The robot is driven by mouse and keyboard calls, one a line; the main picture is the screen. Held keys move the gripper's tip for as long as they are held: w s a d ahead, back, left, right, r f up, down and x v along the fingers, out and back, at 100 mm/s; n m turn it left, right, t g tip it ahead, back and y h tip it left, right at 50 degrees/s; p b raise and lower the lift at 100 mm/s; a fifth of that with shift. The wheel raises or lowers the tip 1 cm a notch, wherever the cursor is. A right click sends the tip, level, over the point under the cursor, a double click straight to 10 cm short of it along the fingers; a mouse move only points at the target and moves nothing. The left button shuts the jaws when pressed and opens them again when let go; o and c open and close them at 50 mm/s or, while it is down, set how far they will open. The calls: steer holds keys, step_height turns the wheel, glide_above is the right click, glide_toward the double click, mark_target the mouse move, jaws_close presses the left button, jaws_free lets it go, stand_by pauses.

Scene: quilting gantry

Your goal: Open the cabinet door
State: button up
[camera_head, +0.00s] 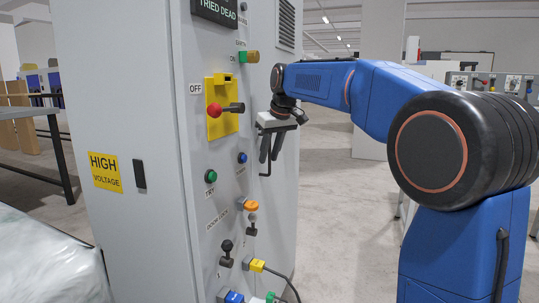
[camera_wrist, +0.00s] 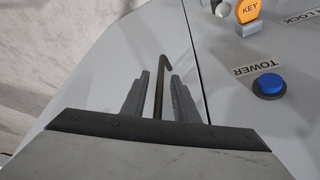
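The tall light-grey cabinet (camera_head: 120,60) stands at the left in the head view, its control face turned towards my arm. A thin dark rod handle with a bent end (camera_head: 265,174) sits on the narrow right part of that face, and it also shows in the wrist view (camera_wrist: 161,65). A seam separates this door part (camera_wrist: 110,75) from the control panel. My gripper (camera_head: 269,160) points down at the handle. In the wrist view my gripper's two fingers (camera_wrist: 160,76) are apart, one on each side of the rod, with small gaps visible. The rod's lower part is hidden.
The panel carries a yellow switch plate with a red knob (camera_head: 214,110), a blue button (camera_wrist: 269,85), an orange key lock (camera_wrist: 248,10) and cables below. A black recessed grip (camera_head: 139,174) is on the side face. Open floor (camera_head: 335,220) lies right of the cabinet.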

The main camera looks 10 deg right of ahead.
jaws_close()
stand_by(1.4)
